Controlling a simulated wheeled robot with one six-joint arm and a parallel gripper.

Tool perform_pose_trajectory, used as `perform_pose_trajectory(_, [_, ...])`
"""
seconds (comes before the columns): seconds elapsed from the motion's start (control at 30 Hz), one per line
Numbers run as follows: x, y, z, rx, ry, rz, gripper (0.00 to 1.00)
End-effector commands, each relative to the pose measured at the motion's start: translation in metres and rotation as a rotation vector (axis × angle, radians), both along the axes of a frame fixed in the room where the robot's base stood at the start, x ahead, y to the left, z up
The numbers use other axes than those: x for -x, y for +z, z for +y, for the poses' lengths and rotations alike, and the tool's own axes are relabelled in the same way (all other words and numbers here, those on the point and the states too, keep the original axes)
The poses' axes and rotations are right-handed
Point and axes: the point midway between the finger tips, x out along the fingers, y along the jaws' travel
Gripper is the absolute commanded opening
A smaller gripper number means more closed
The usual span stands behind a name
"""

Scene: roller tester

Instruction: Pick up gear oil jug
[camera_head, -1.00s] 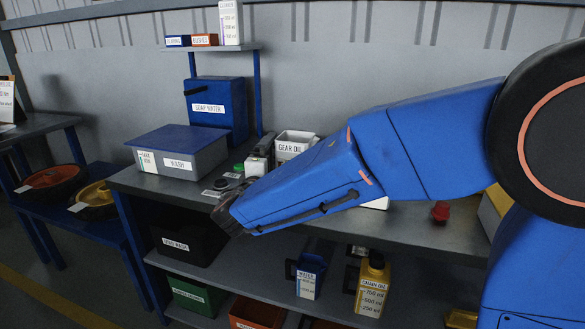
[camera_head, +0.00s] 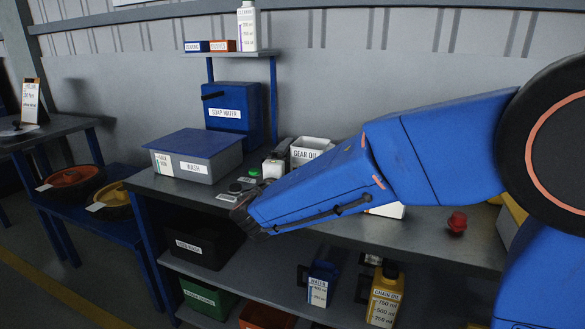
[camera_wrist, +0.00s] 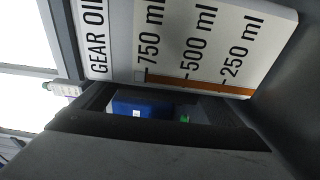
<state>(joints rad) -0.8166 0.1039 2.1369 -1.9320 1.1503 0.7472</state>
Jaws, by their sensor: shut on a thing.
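The gear oil jug (camera_wrist: 205,45) fills the top of the wrist view, a pale jug with a "GEAR OIL" label, ml marks and a brown level strip. It appears sideways in that picture. My gripper (camera_head: 243,220) is shut on the jug. In the head view its tip is over the front edge of the workbench, seen from behind the blue arm.
A red knob (camera_head: 457,222) is at right. A water jug (camera_head: 320,280) and yellow chain oil jug (camera_head: 385,295) stand below.

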Motion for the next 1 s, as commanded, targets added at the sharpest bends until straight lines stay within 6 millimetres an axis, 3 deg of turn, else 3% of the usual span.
perform_pose_trajectory(0.37, [0.0, 0.017, 0.0, -0.001, 0.0, -0.004, 0.42])
perform_pose_trajectory(1.0, [0.0, 0.068, 0.0, -0.003, 0.0, -0.004, 0.42])
